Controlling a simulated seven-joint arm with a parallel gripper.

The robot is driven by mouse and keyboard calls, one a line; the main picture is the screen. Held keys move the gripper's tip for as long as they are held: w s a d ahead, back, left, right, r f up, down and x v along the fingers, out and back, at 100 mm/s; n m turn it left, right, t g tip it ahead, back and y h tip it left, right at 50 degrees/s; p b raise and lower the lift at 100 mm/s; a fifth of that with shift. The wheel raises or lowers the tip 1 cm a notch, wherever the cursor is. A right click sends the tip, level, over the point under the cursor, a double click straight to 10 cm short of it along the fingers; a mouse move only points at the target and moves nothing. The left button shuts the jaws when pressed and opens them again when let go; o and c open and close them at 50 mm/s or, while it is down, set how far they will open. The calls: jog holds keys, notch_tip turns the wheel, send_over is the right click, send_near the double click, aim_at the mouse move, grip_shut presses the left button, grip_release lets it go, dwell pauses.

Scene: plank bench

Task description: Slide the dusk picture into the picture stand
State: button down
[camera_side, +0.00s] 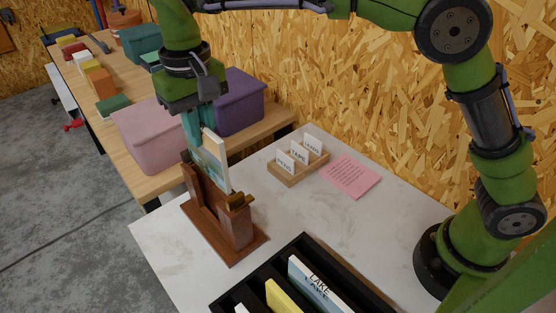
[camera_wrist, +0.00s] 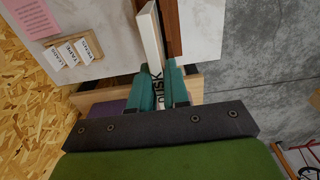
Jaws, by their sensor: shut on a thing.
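My gripper (camera_side: 197,125) points down with its teal fingers shut on the upper part of the dusk picture (camera_side: 215,160). The picture is a thin upright panel with a pale edge and a painted face. In the wrist view, the lettering DUSK shows on the picture (camera_wrist: 156,88) between the fingers (camera_wrist: 160,88). The brown wooden picture stand (camera_side: 236,228) stands on the pale tabletop, directly below the picture. The picture's lower end is close to the stand's top; I cannot tell how far it sits inside the slot. The stand shows as a brown strip beside the picture in the wrist view (camera_wrist: 173,28).
A black rack (camera_side: 345,287) with several pictures, one labelled LAKE (camera_side: 318,284), is at the front. A wooden card holder (camera_side: 300,167) and a pink note (camera_side: 350,177) lie behind. Pink (camera_side: 150,135) and purple (camera_side: 238,102) bins stand on the plank bench.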

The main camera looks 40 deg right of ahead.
notch_tip(320, 180, down, 14)
jog(key=shift+f, duration=0.1)
dwell(0.5)
jog(key=shift+f, duration=0.2)
jog(key=c, duration=1.1)
grip_release()
